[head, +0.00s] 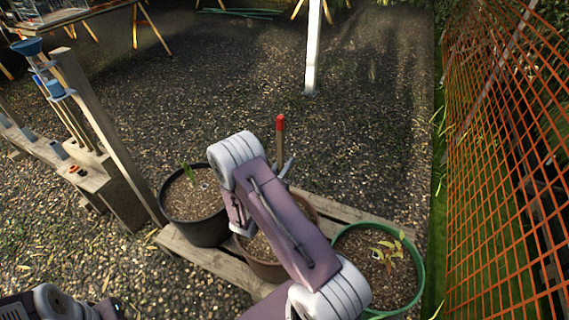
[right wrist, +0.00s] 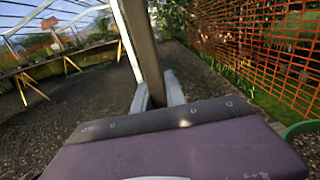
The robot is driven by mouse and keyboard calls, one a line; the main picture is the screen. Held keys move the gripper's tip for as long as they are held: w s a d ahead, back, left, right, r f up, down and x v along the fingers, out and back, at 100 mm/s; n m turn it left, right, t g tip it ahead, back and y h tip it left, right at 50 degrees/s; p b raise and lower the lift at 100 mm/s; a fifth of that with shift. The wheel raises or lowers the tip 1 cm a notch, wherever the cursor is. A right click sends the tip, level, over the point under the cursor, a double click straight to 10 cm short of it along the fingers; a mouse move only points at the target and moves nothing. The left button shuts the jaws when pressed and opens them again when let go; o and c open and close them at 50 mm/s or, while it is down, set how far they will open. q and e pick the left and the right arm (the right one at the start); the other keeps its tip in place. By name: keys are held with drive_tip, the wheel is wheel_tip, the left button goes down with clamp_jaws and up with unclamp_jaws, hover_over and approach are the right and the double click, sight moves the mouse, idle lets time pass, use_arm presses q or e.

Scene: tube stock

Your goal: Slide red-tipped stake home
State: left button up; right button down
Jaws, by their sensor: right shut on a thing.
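The red-tipped stake (head: 280,142) stands about upright, its red end up, above or in the middle brown pot (head: 312,215). My forearm hides its lower end, so I cannot tell whether it touches the soil. My right gripper (head: 284,168) is shut on the stake below the red tip. In the right wrist view the brown shaft (right wrist: 143,50) rises between the fingers (right wrist: 158,95), leaning slightly; its tip is out of view. Of my left arm only a link shows at the lower left of the head view; its gripper is not in view.
A wooden rack (head: 120,150) at left holds several blue-topped tools and has an orange-red mark (head: 73,169). A black pot (head: 197,225) and a green-rimmed pot (head: 350,230) flank the brown one on a pallet (head: 220,268). Orange netting (head: 510,150) borders the right; gravel behind is open around a white post (head: 313,50).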

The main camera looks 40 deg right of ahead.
idle(0.3)
drive_tip(key=shift+f+b, duration=0.65)
drive_tip(key=shift+f, duration=0.25)
drive_tip(key=shift+f+b, duration=1.15)
drive_tip(key=shift+f, duration=0.45)
drive_tip(key=shift+f+b, duration=1.1)
drive_tip(key=shift+f, duration=0.3)
